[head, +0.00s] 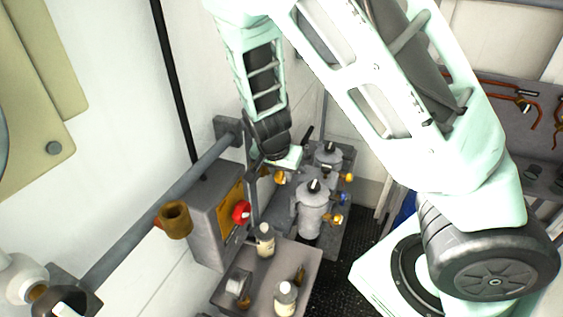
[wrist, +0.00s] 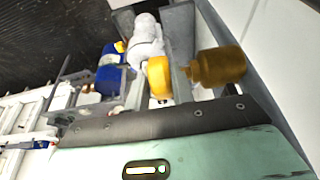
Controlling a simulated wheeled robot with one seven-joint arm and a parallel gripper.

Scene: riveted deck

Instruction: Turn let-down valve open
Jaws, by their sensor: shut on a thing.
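A small yellow valve knob (wrist: 159,78) sits between two grey fingers of my gripper (wrist: 160,88) in the wrist view. The fingers flank it closely and are shut on it. In the head view my gripper (head: 282,170) reaches down behind the grey box, and the yellow knob (head: 280,178) shows just below it. The fingertips are mostly hidden there by the wrist. No readable label shows which knob is the let-down valve, and its turn angle cannot be told.
A grey box with a red knob (head: 241,212) stands left of the gripper, beside a brass cup (head: 175,220) on a wall pipe (head: 150,220). Grey canisters (head: 313,207) with blue and yellow knobs stand to the right. Bottles (head: 265,240) stand on a grey stand in front.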

